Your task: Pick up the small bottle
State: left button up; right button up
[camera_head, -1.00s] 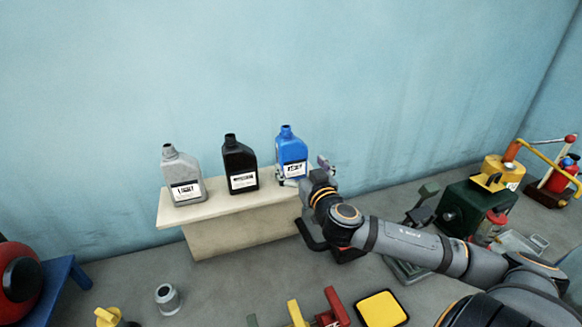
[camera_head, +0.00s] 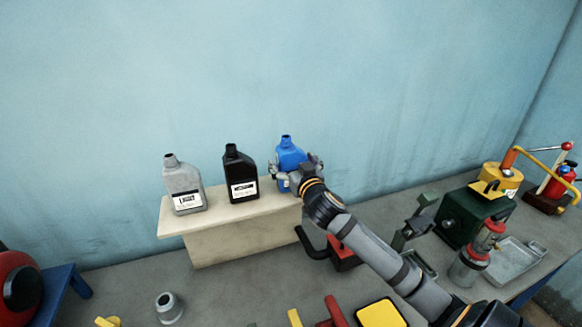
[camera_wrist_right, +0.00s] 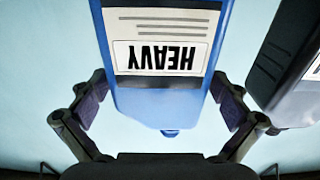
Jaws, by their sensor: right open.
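Three similar bottles stand upright on a cream shelf block (camera_head: 245,240): a grey bottle (camera_head: 183,187), a black bottle (camera_head: 239,172) and a blue bottle (camera_head: 290,155) at the right end. My right gripper (camera_head: 294,174) is open, with its fingers on either side of the blue bottle's body. In the right wrist view the blue bottle (camera_wrist_right: 163,88) appears upside down, its label reading "HEAVY", between the open fingers of my right gripper (camera_wrist_right: 161,90), with gaps beside them. A dark bottle (camera_wrist_right: 277,60) stands to its right there. My left gripper is not in view.
A grey cup-like part (camera_head: 168,308) stands on the grey bench in front. A yellow pad (camera_head: 381,314), a green machine (camera_head: 474,214), red-topped jars (camera_head: 470,263) and a metal tray (camera_head: 513,260) lie right. A red round object (camera_head: 18,287) is at left.

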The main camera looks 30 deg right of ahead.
jog(key=c, duration=1.6)
jog(key=shift+o, duration=0.2)
